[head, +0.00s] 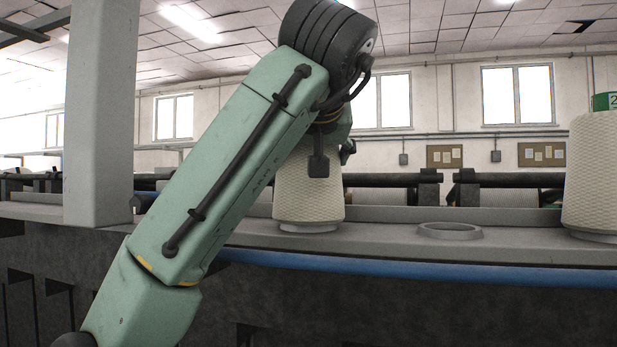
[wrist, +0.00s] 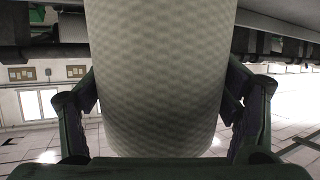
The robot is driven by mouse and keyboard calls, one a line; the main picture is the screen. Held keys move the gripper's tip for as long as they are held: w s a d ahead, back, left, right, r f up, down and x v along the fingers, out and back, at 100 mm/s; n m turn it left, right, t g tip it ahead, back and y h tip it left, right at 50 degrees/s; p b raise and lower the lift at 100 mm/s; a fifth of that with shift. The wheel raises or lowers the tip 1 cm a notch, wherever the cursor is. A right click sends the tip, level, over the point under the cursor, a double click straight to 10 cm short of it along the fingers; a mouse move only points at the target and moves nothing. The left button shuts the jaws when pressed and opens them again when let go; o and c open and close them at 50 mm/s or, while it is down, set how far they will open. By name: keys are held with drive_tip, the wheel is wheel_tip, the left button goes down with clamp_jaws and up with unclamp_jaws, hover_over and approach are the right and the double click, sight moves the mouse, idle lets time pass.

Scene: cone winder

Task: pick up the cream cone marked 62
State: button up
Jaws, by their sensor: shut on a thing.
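A cream cone (head: 308,190) with a textured yarn surface stands upright on the grey ledge (head: 380,240), partly behind my arm. Its pale foot shows at ledge height, and I see no clear gap under it. My gripper (head: 332,160) is at the cone's upper part, one dark finger pad lying against its near side. In the wrist view the cone (wrist: 158,60) fills the middle, with the fingers of my gripper (wrist: 160,100) shut on it from both sides. Its top and any number on it are hidden, so I cannot read a 62.
Another cream cone (head: 592,175) with a green top tag showing a 2 stands at the right edge. An empty ring holder (head: 450,231) lies between the cones. A grey post (head: 100,110) rises at the left. A blue rail (head: 420,270) runs along the ledge's front.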

drive_tip(key=c, duration=0.8)
drive_tip(key=shift+r, duration=0.15)
